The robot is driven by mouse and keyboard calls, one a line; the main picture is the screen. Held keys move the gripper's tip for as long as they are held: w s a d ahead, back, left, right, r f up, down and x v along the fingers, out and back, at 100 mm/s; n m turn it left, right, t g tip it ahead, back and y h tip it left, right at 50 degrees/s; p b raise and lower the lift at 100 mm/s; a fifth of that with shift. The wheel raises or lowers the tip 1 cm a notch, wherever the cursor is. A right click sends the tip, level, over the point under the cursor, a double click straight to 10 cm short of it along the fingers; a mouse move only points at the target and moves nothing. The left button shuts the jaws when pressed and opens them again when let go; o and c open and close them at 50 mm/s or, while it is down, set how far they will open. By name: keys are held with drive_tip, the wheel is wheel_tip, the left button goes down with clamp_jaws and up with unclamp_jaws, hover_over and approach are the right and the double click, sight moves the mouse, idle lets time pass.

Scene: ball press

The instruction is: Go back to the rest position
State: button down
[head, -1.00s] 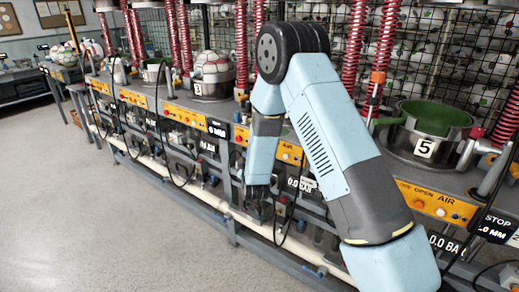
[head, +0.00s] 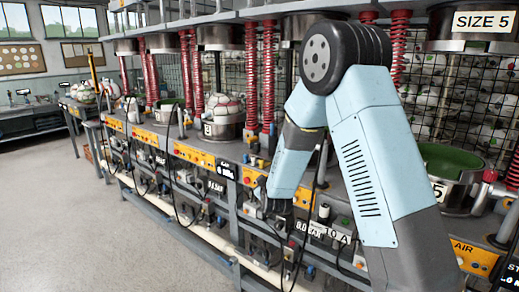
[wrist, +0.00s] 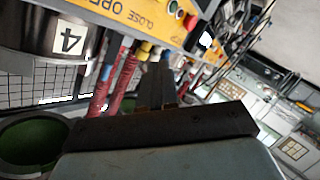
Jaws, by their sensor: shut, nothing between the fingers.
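My pale blue arm rises in the right half of the head view and bends at a dark elbow, with the forearm hanging down. My gripper (head: 279,210) is at its lower end, small and dark, in front of the press bench's front side. In the wrist view my gripper's dark fingers (wrist: 158,78) are together with nothing between them. The fingers point toward a yellow control panel (wrist: 160,18) and red and yellow hose fittings. I cannot tell the exact gap between gripper and bench.
The press bench (head: 185,152) runs along the right, with red springs and yellow panels. A green-lined mould (head: 450,160) stands at right. A press marked 4 (wrist: 69,38) and a green bowl (wrist: 35,143) show in the wrist view. The grey floor (head: 60,215) at left is clear.

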drive_tip(key=s+d+r+m+g, duration=0.5)
drive_tip(key=s+d+r, duration=0.7)
drive_tip(key=s+r, duration=0.45)
drive_tip(key=s+d+r+m+g, duration=0.1)
drive_tip(key=s+d, duration=0.2)
drive_tip(key=s, duration=0.5)
drive_tip(key=s+d+r+m+g+h, duration=0.1)
drive_tip(key=s+d+m+g, duration=0.1)
drive_tip(key=s, duration=0.7)
drive_tip(key=s+d+r+m+g+h, duration=0.1)
drive_tip(key=s+d, duration=0.3)
drive_tip(key=s, duration=0.5)
drive_tip(key=shift+s+d+r+m+g, duration=0.25)
drive_tip(key=shift+d+r+m+g, duration=0.05)
drive_tip(key=shift+r, duration=0.3)
